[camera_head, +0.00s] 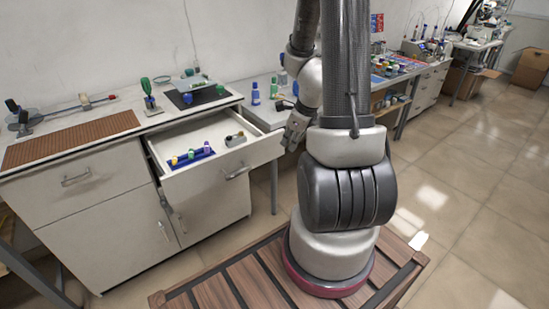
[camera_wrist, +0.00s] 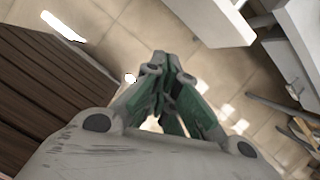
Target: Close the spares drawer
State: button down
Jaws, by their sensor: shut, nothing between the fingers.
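The spares drawer (camera_head: 262,147) is pulled out of the white cabinet (camera_head: 212,197), with its front panel and bar handle (camera_head: 237,173) toward the room. Inside it lie a blue rack with small coloured-cap items (camera_head: 190,157) and a grey part with a dark end (camera_head: 236,139). My gripper (camera_head: 291,143) is just right of the drawer's front corner, pointing down; a gap to the panel is hard to judge. In the wrist view my gripper (camera_wrist: 168,62) has its fingertips together with nothing between them. Pale furniture panels show at its upper right; I cannot tell which is the drawer.
A second closed drawer (camera_head: 78,182) is at left. A side bench (camera_head: 262,112) stands behind my arm. Tiled floor (camera_head: 460,190) is open at right.

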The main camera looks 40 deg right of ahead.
aim_at(277, 149)
jog(key=shift+w+d+f+m+t+h, duration=0.1)
jog(key=shift+w+d+f+m+h, duration=0.1)
jog(key=shift+w+f+m, duration=0.95)
jog(key=shift+w+d+f+m+t+h, duration=0.2)
jog(key=shift+w+f+m, duration=0.25)
jog(key=shift+w+f, duration=1.35)
jog(key=shift+w+d+f+m+h, duration=0.1)
jog(key=shift+w+d+f+m, duration=0.15)
jog(key=shift+w+f+m, duration=0.9)
jog(key=shift+w+f+n, duration=0.35)
jog(key=shift+f, duration=0.05)
